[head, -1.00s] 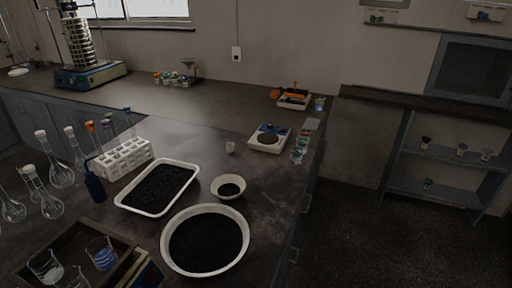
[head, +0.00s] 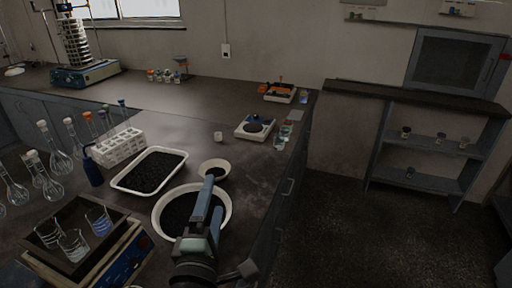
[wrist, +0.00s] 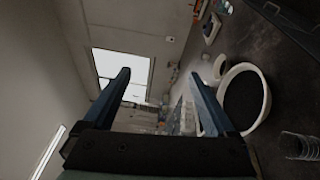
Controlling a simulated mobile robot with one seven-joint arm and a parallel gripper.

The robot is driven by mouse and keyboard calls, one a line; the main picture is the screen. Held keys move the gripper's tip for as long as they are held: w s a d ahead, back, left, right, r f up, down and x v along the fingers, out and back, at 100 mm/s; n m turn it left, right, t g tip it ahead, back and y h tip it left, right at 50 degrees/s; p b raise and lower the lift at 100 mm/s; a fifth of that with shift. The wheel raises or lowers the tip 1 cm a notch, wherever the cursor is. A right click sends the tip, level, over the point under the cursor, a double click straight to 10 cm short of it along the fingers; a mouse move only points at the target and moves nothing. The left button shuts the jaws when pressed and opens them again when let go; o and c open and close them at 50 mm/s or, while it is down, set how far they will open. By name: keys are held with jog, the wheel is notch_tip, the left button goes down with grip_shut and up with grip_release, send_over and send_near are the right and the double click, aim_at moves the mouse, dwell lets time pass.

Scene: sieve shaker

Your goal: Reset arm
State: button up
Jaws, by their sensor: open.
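My gripper (head: 209,188) is in the lower middle of the head view, in front of the large white bowl (head: 161,222) of dark granules and hiding part of it. Its fingers point away toward the back of the bench. In the wrist view my gripper (wrist: 160,75) is open, with two blue fingers wide apart and nothing between them. The large bowl (wrist: 262,112) shows right of the fingers there. I cannot tell the exact height of the gripper above the bench.
A white tray of granules (head: 117,183) and a small bowl (head: 226,165) stand close by. A rack (head: 120,148), flasks (head: 60,163) and a wooden box with beakers (head: 125,240) are left. A balance (head: 243,133) stands behind. Open floor (head: 370,240) lies right.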

jog(key=d+r+m+t, duration=0.3)
jog(key=r+m, duration=0.4)
jog(key=r, duration=0.7)
jog(key=s+d+r+m+t, duration=0.1)
jog(key=s+r+m+t, duration=0.1)
jog(key=r, duration=0.6)
jog(key=s+d+r+m+t, duration=0.2)
jog(key=s+r+m, duration=0.3)
jog(key=s+r, duration=0.2)
jog(key=s+d+r+m+t+y, duration=0.1)
jog(key=s+r+m, duration=0.3)
jog(key=r, duration=0.6)
jog(key=shift+s+d+t, duration=0.45)
jog(key=shift+s+t, duration=0.05)
jog(key=shift+s, duration=0.15)
